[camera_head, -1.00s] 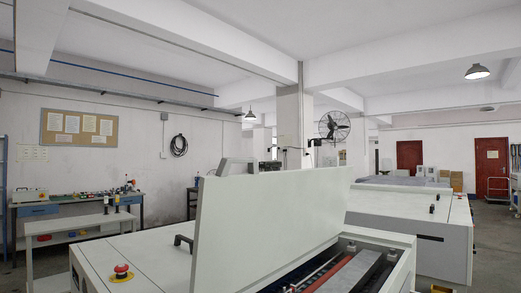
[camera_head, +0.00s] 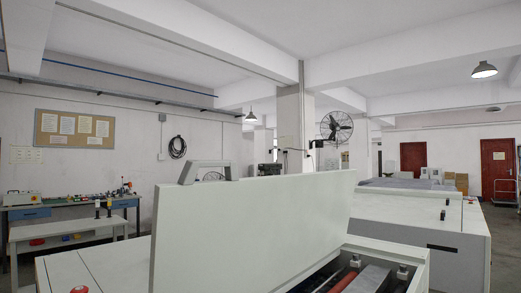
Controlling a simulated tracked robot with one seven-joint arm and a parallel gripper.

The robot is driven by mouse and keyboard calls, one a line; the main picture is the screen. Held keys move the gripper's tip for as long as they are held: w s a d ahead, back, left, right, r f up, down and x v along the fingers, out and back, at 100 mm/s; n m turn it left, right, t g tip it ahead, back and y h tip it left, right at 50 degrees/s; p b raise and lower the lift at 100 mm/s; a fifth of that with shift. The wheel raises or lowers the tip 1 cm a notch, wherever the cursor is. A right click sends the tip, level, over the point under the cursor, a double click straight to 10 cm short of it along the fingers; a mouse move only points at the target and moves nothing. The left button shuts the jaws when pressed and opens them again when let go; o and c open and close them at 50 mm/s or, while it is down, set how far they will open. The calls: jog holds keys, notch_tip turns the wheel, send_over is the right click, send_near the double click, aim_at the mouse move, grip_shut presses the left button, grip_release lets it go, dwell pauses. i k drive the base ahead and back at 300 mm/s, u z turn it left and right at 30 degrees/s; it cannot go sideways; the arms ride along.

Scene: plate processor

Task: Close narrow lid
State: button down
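The narrow lid (camera_head: 250,230) is a flat white panel standing raised and tilted on the white plate processor (camera_head: 110,268). Beside it the processor's bay is open and shows a red roller (camera_head: 344,281) and a grey metal part (camera_head: 370,279). A grey handle-shaped frame (camera_head: 205,164) shows above the lid's upper left edge; I cannot tell what it belongs to. A red emergency button (camera_head: 79,290) is cut by the bottom edge. My gripper is not in view.
A second long white machine (camera_head: 430,225) with a flat top stands behind to the right. A white bench (camera_head: 65,230) and a blue-fronted worktable (camera_head: 85,203) stand at the left. Floor shows at the far right by a trolley (camera_head: 507,188).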

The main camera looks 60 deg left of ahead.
aim_at(233, 233)
jog(key=z, duration=0.55)
jog(key=k, duration=2.25)
jog(key=u, duration=2.1)
jog(key=i, duration=1)
